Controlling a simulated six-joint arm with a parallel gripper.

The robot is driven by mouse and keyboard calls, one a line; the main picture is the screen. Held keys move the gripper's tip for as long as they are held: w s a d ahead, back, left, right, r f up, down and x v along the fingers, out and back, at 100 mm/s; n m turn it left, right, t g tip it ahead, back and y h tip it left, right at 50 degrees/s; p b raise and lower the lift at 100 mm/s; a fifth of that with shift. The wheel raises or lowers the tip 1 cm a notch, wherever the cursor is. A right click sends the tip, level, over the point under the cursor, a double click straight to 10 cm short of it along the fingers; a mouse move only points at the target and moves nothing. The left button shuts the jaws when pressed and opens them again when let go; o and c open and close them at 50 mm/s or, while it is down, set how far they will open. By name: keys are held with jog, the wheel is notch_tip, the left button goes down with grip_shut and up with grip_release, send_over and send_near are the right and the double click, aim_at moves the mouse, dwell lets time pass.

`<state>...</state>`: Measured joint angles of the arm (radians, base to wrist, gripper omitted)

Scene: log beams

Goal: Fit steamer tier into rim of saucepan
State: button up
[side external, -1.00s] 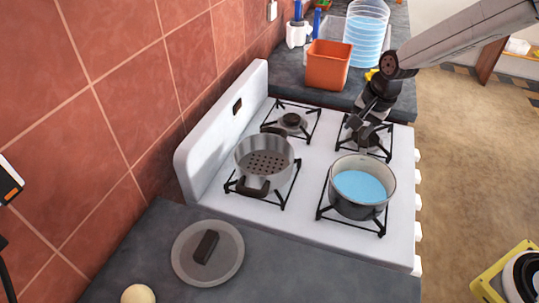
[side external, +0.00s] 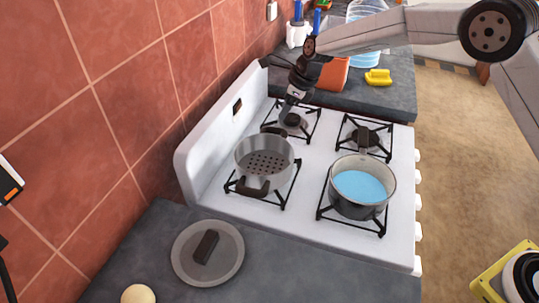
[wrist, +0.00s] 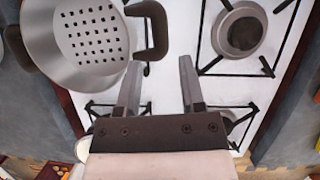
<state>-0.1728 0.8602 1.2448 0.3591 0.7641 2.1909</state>
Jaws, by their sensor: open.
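The steamer tier (side external: 264,163) is a grey metal pan with a perforated bottom and two dark side handles. It sits on the front-left burner, and in the wrist view it shows at the upper left (wrist: 88,40), with one handle (wrist: 150,30) beside it. The saucepan (side external: 360,190), holding blue water, stands on the burner to its right. My gripper (side external: 287,109) is open and empty above the back-left burner, behind the tier and apart from it. In the wrist view its two fingers (wrist: 160,85) are spread, with the tier's handle ahead and left of them.
A round lid (side external: 230,262) with a dark handle lies on the near counter. The back-right burner (side external: 364,138) is empty. The stove's white backsplash (side external: 222,140) rises along the left.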

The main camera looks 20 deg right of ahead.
aim_at(275, 128)
jog(key=shift+w+a, duration=0.1)
jog(key=shift+a, duration=0.05)
jog(key=shift+f, duration=0.1)
jog(key=shift+x, duration=3.8)
jog(key=shift+f, duration=0.1)
grip_shut()
